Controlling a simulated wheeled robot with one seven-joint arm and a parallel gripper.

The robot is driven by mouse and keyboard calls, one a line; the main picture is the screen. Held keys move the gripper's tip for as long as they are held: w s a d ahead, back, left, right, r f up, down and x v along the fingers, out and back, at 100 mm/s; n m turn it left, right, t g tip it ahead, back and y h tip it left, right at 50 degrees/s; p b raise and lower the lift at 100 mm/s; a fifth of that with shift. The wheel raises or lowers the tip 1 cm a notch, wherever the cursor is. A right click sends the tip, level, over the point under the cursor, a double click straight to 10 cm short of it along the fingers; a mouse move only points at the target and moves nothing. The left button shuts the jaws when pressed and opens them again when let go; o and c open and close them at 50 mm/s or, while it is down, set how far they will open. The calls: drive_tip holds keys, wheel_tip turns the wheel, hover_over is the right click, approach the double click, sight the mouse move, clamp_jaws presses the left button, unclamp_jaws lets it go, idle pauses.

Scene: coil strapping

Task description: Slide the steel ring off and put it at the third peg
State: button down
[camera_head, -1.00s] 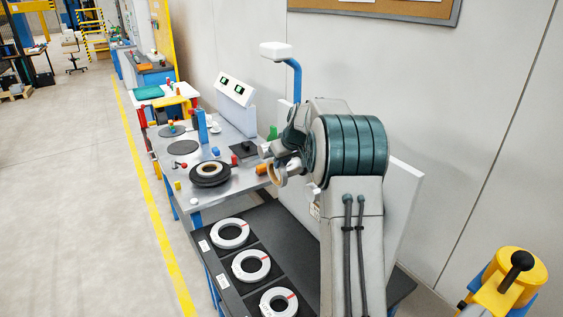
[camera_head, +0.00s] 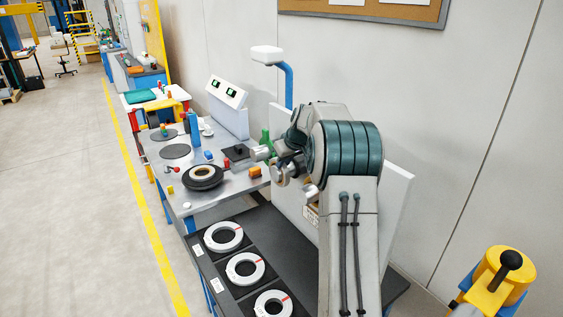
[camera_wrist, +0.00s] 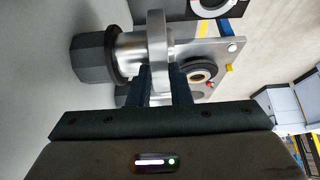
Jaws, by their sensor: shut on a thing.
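The steel ring (camera_wrist: 157,38) shows nearly edge-on in the wrist view, upright between the fingers of my gripper (camera_wrist: 164,82), which is shut on it. A silver peg (camera_wrist: 131,43) with a dark faceted base (camera_wrist: 90,55) lies to the left and meets the ring. I cannot tell whether the ring is around the peg's end or just off it. Part of another dark and silver peg is hidden behind my fingers. In the head view, silver pegs (camera_head: 262,153) show left of my arm, and my gripper is mostly hidden among them.
A grey workbench (camera_head: 222,190) holds a dark coil (camera_head: 203,183), an orange block (camera_head: 255,172) and small coloured parts. Below, a dark shelf carries several pale rings (camera_head: 223,237). A yellow machine (camera_head: 502,270) stands at the right.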

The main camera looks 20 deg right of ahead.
drive_tip(key=shift+d, duration=0.2)
drive_tip(key=c, duration=1.3)
unclamp_jaws()
drive_tip(key=shift+o, duration=0.2)
drive_tip(key=b+v, duration=0.3)
drive_tip(key=v, duration=1.1)
drive_tip(key=s+a+f+g, duration=0.1)
drive_tip(key=s+a, duration=1.3)
drive_tip(key=s+a+f, duration=0.2)
drive_tip(key=s+f, duration=0.1)
drive_tip(key=s, duration=0.4)
drive_tip(key=s+a+f+m+g, duration=0.1)
drive_tip(key=s+a+f, duration=0.2)
drive_tip(key=s, duration=0.4)
drive_tip(key=s+a+f+m+h, duration=0.1)
drive_tip(key=s+a+f, duration=0.1)
drive_tip(key=s+f, duration=0.3)
drive_tip(key=s, duration=0.2)
drive_tip(key=shift+s+a+g, duration=0.15)
drive_tip(key=shift+s+g, duration=0.15)
